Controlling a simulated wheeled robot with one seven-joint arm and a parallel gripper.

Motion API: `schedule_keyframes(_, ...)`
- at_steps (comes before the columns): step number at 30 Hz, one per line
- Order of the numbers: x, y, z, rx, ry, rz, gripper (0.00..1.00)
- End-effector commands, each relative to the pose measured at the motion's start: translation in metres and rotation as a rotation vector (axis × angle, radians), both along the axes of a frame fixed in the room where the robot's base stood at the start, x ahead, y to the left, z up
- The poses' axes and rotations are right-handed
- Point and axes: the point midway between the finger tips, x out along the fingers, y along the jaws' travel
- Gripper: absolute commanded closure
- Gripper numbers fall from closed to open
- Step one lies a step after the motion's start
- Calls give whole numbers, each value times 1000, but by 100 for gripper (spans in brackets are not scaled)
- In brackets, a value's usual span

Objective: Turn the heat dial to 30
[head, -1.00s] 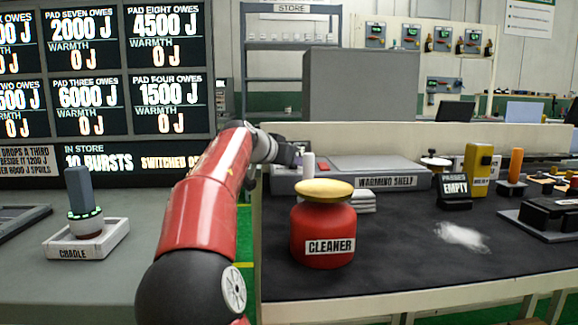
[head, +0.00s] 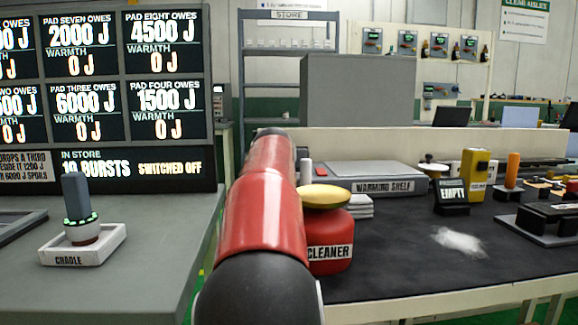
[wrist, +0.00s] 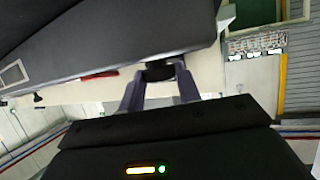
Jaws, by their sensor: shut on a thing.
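In the wrist view, my gripper (wrist: 160,88) has its two grey-purple fingers closed on either side of a dark round knob (wrist: 160,71), which looks like the heat dial. The knob sits at the edge of a dark grey box. Its markings and pointer cannot be read. In the head view, the warming shelf (head: 390,173) is a grey low unit with a label on its front. My red arm hides the gripper, the dial and the shelf's left end there.
A red cleaner jar (head: 331,265) with a yellow lid (head: 326,196) stands close to the right of my arm. A cradle (head: 104,245) holding a grey-handled tool (head: 77,197) is on the left bench. White powder (head: 460,242) lies on the right bench, near the empty sign (head: 452,191).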

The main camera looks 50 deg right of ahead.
Motion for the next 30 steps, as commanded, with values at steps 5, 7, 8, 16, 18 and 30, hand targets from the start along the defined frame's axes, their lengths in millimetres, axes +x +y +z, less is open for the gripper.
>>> schedule_keyframes(5,0,0,1,-2,-2,0,89)
schedule_keyframes(7,0,0,1,-2,-2,0,61)
schedule_keyframes(8,0,0,1,-2,-2,0,58)
schedule_keyframes(16,0,0,0,-1,-1,-1,45)
schedule_keyframes(18,0,0,0,-1,-1,-1,45)
schedule_keyframes(30,8,5,-1,-9,6,-216,45)
